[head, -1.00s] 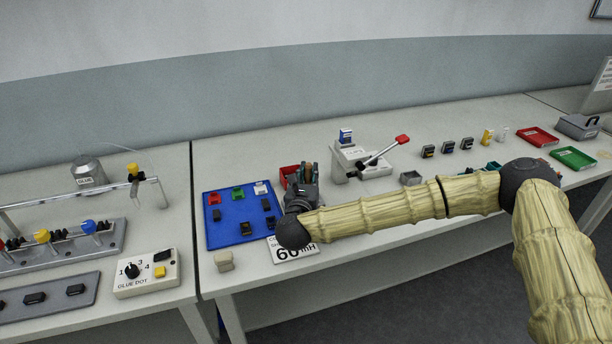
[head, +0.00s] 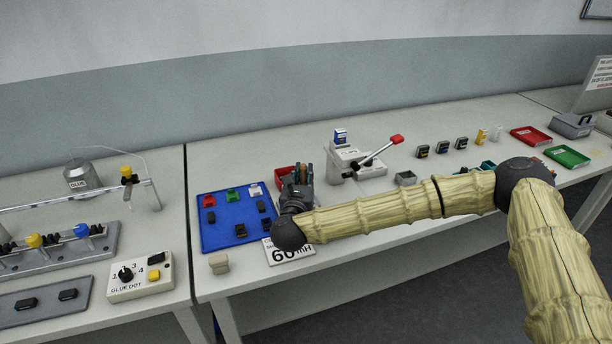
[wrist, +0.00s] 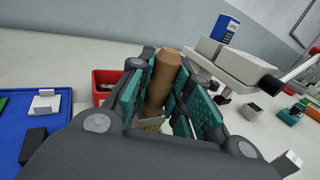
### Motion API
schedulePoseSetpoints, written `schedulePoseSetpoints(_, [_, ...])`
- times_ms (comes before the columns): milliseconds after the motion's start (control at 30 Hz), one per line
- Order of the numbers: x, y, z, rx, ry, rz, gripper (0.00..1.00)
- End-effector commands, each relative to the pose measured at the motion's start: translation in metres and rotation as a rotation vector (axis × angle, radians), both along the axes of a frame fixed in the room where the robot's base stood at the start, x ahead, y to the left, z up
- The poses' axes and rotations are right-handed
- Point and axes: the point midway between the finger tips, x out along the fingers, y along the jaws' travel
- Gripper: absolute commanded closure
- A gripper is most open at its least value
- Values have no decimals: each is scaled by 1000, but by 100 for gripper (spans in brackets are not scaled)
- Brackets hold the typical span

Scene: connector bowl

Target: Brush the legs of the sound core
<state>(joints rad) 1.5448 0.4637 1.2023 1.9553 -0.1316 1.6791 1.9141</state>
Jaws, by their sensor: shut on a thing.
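My gripper (head: 303,173) is shut on a brush with a brown wooden handle (wrist: 163,80). The handle stands up between the teal finger pads, and pale bristles (wrist: 150,124) show low between the fingers. Several small black cores lie on the blue mat (head: 215,238) left of my gripper, one of them near the mat's right side (head: 261,206). I cannot tell which core is the sound one, and their legs are too small to make out. A dark core also shows at the left of the wrist view (wrist: 34,146).
A red bin (head: 284,178) stands just behind my gripper. A press with a red-knobbed lever (head: 372,160) stands to the right. A "60 mH" card (head: 288,252) lies in front, and a beige block (head: 218,263) sits at the front left. Coloured pieces line the mat's back.

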Motion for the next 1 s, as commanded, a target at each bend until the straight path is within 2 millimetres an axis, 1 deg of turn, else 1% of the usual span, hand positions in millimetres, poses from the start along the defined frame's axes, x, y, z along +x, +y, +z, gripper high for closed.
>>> schedulePoseSetpoints(300, [-3,10,1,0,0,1,100])
schedulePoseSetpoints(467, [-4,11,1,1,0,0,100])
schedulePoseSetpoints(1000, [1,-2,0,0,0,-1,100])
